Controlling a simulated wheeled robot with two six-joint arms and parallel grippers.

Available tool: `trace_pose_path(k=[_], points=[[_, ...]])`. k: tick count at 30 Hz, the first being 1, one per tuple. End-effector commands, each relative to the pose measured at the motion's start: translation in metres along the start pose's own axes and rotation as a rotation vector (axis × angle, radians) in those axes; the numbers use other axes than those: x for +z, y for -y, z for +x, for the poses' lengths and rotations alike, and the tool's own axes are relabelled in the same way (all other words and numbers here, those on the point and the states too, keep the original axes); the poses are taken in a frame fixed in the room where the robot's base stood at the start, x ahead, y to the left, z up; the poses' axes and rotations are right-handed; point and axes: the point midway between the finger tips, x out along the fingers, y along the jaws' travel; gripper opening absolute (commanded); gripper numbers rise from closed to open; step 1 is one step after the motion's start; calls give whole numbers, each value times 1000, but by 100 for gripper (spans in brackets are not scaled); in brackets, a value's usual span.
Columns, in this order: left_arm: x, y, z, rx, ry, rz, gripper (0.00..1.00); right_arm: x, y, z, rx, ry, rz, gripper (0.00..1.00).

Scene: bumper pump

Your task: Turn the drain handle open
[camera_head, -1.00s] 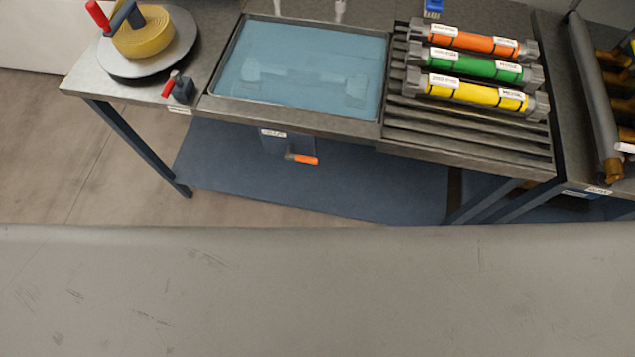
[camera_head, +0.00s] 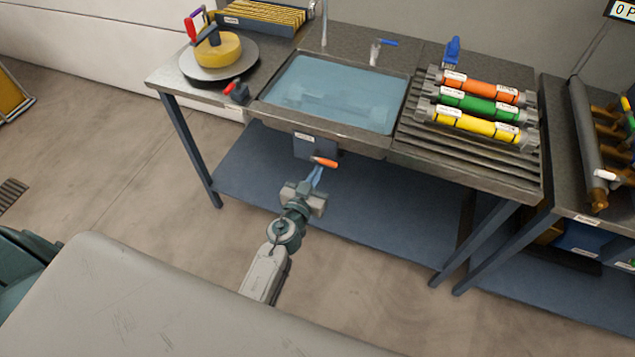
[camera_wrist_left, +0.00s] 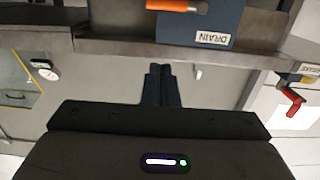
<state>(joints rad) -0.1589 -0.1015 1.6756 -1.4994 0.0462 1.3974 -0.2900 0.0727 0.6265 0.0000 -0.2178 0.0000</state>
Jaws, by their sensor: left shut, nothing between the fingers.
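The drain handle (camera_head: 325,162) is a short orange lever on a dark blue box under the front edge of the sink (camera_head: 330,92). The sink is full of bluish water with a blurred object under it. In the left wrist view the handle (camera_wrist_left: 175,5) is cut by the top edge, beside a label reading DRAIN (camera_wrist_left: 212,38). My left gripper (camera_head: 317,172) is shut and empty, its fingertips just below the handle in the head view. The left wrist view shows its closed fingers (camera_wrist_left: 160,84); I cannot tell whether they touch the handle. My right gripper is out of view.
A rack of orange, green and yellow cylinders (camera_head: 478,108) stands right of the sink. A yellow drum (camera_head: 218,50) on a round plate and a small red-handled valve (camera_head: 236,91) are to the left. A blue lower shelf (camera_head: 380,215) lies under the bench.

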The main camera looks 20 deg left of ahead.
Motion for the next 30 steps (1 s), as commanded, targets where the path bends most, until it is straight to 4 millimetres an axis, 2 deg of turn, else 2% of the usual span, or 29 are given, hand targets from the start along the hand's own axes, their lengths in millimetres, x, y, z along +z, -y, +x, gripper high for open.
trace_pose_path(k=[1,5,9,12,18,30], points=[[-1,0,12,0,-2,2,0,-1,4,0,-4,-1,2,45],[0,0,40,-1,-1,3,0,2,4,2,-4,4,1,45],[1,0,69,-1,-1,3,0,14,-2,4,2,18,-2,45],[20,0,71,-1,2,1,0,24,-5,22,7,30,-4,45],[35,0,75,-1,2,2,0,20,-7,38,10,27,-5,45],[40,0,76,-1,2,1,0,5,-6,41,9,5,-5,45]])
